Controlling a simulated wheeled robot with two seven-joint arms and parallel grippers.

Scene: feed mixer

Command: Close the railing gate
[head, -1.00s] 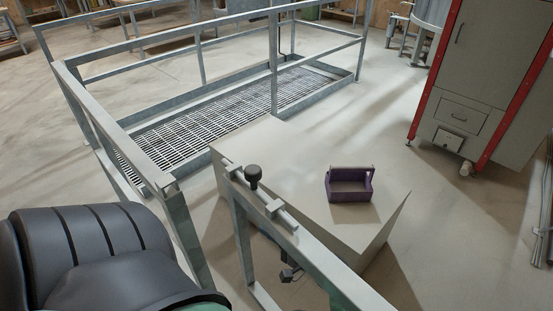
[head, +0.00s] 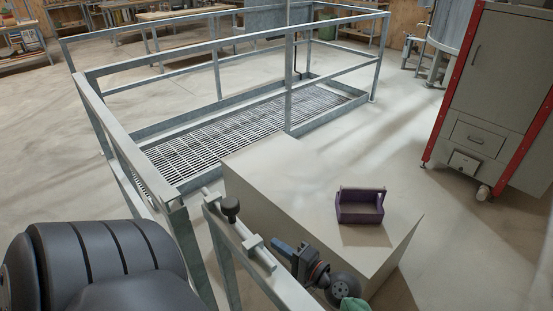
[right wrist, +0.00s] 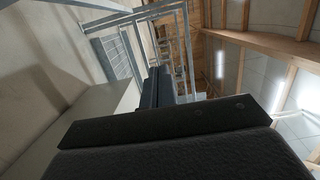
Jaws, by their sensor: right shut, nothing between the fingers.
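The railing gate (head: 258,253) is a grey metal frame in the lower middle of the head view. A bar latch with a black knob (head: 230,208) sits on its top rail. Its free end stands a short gap to the right of the railing end post (head: 190,243). My right gripper (head: 285,249) is shut and empty, against or very close to the right side of the gate's top rail; contact is unclear. Its dark fingers (right wrist: 158,88) also show in the right wrist view, pointing towards grey rails. My left gripper is out of view; only my dark left arm shows.
A pale block (head: 275,165) carrying a purple toolbox (head: 360,205) stands right of the gate, close to my right arm. The railing (head: 150,68) encloses a grated platform (head: 240,120) behind. A red-edged grey cabinet (head: 490,95) stands at right. Open floor lies between.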

